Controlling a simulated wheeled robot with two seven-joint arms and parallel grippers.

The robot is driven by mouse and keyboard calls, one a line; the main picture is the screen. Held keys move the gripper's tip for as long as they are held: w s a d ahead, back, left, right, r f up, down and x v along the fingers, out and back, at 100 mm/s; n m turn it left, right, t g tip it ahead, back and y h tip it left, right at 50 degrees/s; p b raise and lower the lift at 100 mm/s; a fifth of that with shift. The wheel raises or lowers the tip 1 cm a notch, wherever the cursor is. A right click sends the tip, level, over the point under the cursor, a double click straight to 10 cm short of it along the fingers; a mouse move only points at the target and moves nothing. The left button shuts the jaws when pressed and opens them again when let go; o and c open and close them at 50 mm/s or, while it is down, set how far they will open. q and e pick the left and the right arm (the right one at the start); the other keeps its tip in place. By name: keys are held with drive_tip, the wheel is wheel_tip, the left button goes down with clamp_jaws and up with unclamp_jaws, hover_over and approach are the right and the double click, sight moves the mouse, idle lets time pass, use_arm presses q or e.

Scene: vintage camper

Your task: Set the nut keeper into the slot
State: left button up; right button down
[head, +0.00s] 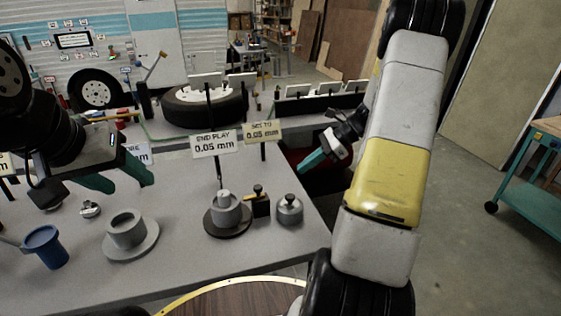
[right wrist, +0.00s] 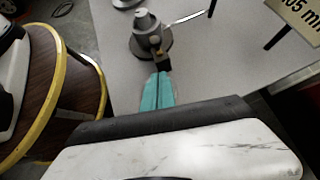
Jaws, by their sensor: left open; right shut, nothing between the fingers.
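I cannot tell for certain which part is the nut keeper; a small metal piece (head: 90,208) lies on the grey bench at the left. A stepped grey hub (head: 226,211) stands upright on a dark round base in the middle; it also shows in the right wrist view (right wrist: 148,38). A slot on it is too small to make out.
A dark block with a brown knob (head: 260,201) and a knobbed grey canister (head: 289,210) stand right of the hub. A blue cup (head: 45,247) is front left. Signs (head: 214,143) on posts rise behind the hub. The bench front (head: 190,265) is clear.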

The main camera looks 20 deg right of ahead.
sight(260, 188)
drive_tip(key=x, duration=0.9)
drive_tip(key=shift+r, duration=0.1)
drive_tip(key=shift+w+a+r, duration=0.1)
drive_tip(key=shift+w+a, duration=0.05)
drive_tip(key=shift+a, duration=0.75)
drive_tip(key=shift+w+a, duration=0.15)
drive_tip(key=shift+a, duration=0.7)
drive_tip(key=a, duration=0.4)
drive_tip(key=shift+s, duration=0.1)
